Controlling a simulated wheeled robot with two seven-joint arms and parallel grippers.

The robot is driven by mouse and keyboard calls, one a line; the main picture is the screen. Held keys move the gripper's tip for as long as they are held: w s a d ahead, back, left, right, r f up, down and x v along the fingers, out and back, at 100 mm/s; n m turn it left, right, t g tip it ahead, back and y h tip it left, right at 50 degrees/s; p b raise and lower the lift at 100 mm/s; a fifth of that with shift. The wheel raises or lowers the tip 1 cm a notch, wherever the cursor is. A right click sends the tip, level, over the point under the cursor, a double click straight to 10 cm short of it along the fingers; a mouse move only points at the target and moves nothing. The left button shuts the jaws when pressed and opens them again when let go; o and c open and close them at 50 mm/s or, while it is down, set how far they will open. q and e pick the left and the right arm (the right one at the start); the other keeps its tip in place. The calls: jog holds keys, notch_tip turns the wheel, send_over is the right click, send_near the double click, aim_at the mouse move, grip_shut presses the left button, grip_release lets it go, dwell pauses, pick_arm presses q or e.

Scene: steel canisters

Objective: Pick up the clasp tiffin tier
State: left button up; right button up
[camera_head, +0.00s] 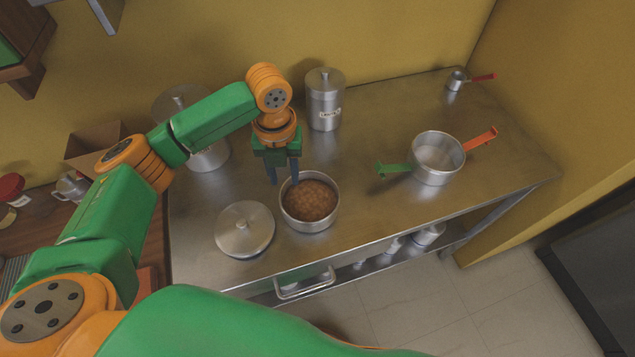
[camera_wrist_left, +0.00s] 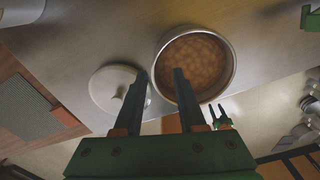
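The tiffin tier looks to be the round steel bowl (camera_head: 310,226) filled with brown food, upright near the table's front edge. It also shows in the left wrist view (camera_wrist_left: 233,70). My left gripper (camera_head: 283,180) is open and empty, pointing down behind its rear left rim. In the left wrist view my left gripper (camera_wrist_left: 161,74) has one finger overlapping the bowl's edge and the other between bowl and lid; contact cannot be told. What looks like my right gripper (camera_wrist_left: 217,106) shows below the bowl, its prongs apart. I cannot make it out in the head view.
A knobbed steel lid (camera_head: 245,230) lies left of the bowl. A tall canister (camera_head: 325,100) stands behind, and a pot (camera_head: 207,157) stands partly behind my left arm. A pan (camera_head: 438,160) with green and orange handles and a small pot (camera_head: 457,80) are right. Mid-table is clear.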

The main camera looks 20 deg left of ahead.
aim_at(283, 195)
pick_arm(q)
jog(key=shift+f, duration=0.85)
jog(key=s+f, duration=0.2)
jog(key=s+f+p, duration=0.1)
jog(key=shift+a+f, duration=0.1)
jog(key=shift+a, duration=0.15)
jog(key=shift+w+d+f, duration=0.1)
jog(key=shift+w+f, duration=0.2)
jog(key=shift+w, duration=0.1)
jog(key=shift+w+f, duration=0.1)
jog(key=shift+w, duration=0.15)
jog(key=shift+c, duration=0.6)
jog(key=c, duration=0.4)
jog(key=shift+s, duration=0.1)
grip_shut()
jog(key=shift+s, duration=0.1)
pick_arm(e)
jog(key=shift+s+d+r, duration=0.15)
jog(key=shift+s+r, duration=0.45)
jog(key=shift+s, duration=0.1)
jog(key=shift+w, duration=0.1)
